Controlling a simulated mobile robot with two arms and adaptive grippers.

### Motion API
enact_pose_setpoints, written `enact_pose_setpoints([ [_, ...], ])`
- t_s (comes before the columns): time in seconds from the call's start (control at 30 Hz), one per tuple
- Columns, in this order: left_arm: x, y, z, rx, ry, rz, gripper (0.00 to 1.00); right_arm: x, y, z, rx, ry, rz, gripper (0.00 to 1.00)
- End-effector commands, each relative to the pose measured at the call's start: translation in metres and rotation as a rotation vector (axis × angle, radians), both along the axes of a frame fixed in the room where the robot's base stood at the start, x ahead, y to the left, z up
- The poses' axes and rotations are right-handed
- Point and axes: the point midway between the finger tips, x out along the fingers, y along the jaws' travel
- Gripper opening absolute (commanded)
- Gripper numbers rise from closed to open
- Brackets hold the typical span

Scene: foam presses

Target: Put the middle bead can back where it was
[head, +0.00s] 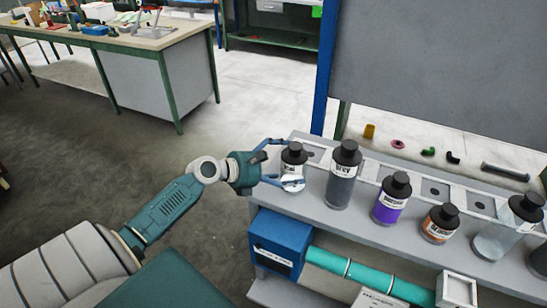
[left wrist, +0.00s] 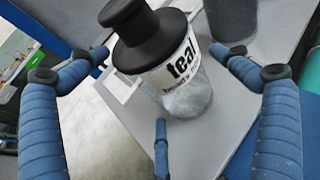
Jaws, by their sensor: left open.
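A bead can with a black lid and a white label (head: 293,168) stands upright at the left end of the grey shelf (head: 320,190). The left wrist view reads "teal beads" on this can (left wrist: 180,70), and its lower part is clear. My left gripper (head: 279,169) is open, with its blue fingers around the teal can; I cannot tell if they touch it. Further right stand a tall grey can (head: 342,184), a purple can (head: 389,206), an orange-brown can (head: 438,229) and a clear-bodied can (head: 495,240). My right gripper is out of view.
Light square plates with dark centres, one of them (head: 435,189) bare, line the shelf behind the cans. A blue box (head: 280,245) and a teal pipe (head: 370,278) sit below. A grey panel (head: 450,65) stands behind. A workbench (head: 150,42) is at the back left.

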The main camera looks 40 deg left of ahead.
Motion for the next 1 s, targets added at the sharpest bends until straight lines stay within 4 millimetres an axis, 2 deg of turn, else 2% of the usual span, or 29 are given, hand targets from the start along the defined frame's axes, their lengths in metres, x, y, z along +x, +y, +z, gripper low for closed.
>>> enact_pose_setpoints([
  [0.5,-0.085,0.031,0.035,-0.001,0.003,0.000,1.00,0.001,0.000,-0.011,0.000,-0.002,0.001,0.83],
  [0.7,-0.098,0.036,0.043,0.000,0.001,-0.002,1.00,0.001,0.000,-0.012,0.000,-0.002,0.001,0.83],
  [1.0,-0.099,0.037,0.044,0.000,0.001,-0.002,1.00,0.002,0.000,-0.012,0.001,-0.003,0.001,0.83],
])
